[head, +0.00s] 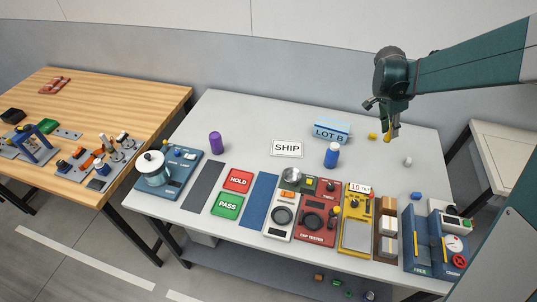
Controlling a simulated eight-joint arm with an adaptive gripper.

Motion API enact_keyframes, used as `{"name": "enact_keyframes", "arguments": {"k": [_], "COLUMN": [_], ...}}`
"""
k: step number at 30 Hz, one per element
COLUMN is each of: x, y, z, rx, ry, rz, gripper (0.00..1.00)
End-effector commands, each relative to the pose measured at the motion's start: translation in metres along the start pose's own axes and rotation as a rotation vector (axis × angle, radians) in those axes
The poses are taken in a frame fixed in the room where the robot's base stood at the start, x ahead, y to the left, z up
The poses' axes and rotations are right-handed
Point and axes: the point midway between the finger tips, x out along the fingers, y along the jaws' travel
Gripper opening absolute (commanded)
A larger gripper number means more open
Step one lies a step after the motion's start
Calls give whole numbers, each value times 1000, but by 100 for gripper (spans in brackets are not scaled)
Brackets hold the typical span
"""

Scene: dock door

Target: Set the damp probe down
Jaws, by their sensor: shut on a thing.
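My gripper (386,122) is at the upper right, pointing down over the back right of the grey table. It is shut on a small yellow thing, which I take to be the damp probe (389,133). The probe hangs below the fingers; from this view I cannot tell how far its tip is from the table top. Its upper part is hidden by the fingers.
The grey table (246,118) holds a SHIP card (287,149), a blue LOT B box (331,131), a blue bottle (331,155) and a purple cylinder (215,143). A small yellow piece (372,136) lies beside my gripper. Devices, including a red cap tester (312,239), line the front.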

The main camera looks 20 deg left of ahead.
Motion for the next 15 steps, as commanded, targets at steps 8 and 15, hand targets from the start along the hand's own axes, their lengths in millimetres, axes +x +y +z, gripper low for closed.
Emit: {"name": "enact_keyframes", "arguments": {"k": [8, 15], "x": [-26, -51], "y": [-51, -88], "z": [66, 126], "rx": [-133, -247], "ry": [0, 1], "rz": [-55, -100], "gripper": [4, 4]}}
